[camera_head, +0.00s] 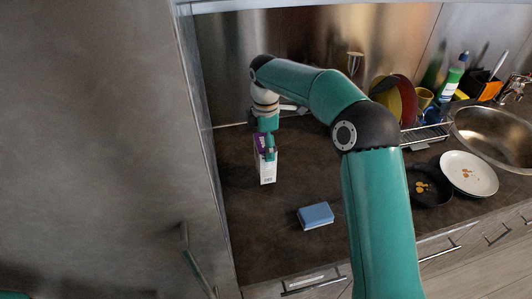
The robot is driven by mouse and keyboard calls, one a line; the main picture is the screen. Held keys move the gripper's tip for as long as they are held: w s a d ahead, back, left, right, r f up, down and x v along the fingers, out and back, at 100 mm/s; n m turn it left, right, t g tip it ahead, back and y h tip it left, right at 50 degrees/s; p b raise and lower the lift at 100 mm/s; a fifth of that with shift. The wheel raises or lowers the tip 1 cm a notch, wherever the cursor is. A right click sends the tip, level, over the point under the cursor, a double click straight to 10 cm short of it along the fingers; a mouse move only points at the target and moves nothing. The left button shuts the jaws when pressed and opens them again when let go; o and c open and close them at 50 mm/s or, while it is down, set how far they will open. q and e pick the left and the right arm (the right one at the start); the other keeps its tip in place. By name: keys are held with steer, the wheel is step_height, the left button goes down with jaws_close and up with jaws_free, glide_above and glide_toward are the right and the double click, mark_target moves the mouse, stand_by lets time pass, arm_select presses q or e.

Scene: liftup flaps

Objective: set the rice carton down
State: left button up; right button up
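The rice carton (267,174), white with a purple top, is upright at the left part of the dark counter (300,259). My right arm reaches across from the lower right, and its gripper (269,155) points down over the carton's upper part. The fingers appear closed around the carton; one finger shows in front of its near face and the other is mostly hidden. I cannot tell for sure whether the carton's base touches the counter. My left gripper is not in view.
A blue sponge (316,215) lies in front of the carton to the right. A pan (427,188), a white plate (468,173), a dish rack (425,134) and the sink (497,132) are at the right. A tall cabinet (95,130) stands close on the left.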

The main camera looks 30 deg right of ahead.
step_height(320, 180, down, 4)
steer(key=shift+r, duration=0.25)
steer(key=o, duration=1.6)
steer(key=shift+f, duration=0.1)
step_height(320, 180, up, 12)
steer(key=shift+r, duration=0.15)
steer(key=shift+s, duration=0.1)
